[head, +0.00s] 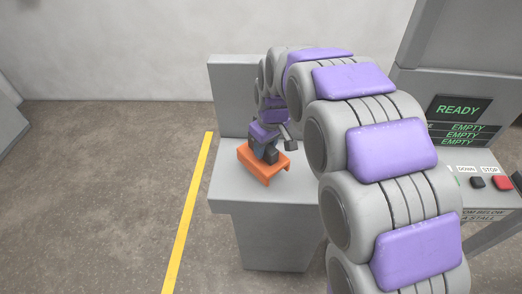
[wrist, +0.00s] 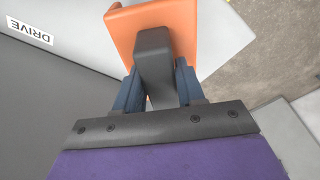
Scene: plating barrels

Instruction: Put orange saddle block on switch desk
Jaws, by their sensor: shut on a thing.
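The orange saddle block (head: 262,167) is a bent orange piece with turned-down sides. In the wrist view the orange block (wrist: 185,22) lies beyond my blue fingers, with a dark grey upright part (wrist: 153,60) between them. My gripper (head: 268,152) is shut on the block from above; its fingers also show in the wrist view (wrist: 155,88). The block is at the left part of a grey desk top (head: 229,188); I cannot tell whether it touches the top or hovers just above it. My arm hides the desk's right side.
A white "DRIVE" label (wrist: 30,32) is on a pale surface in the wrist view. At right stands a grey console with a READY screen (head: 459,109) and a red STOP button (head: 502,182). A yellow floor line (head: 188,215) runs left of the desk; the floor beyond is clear.

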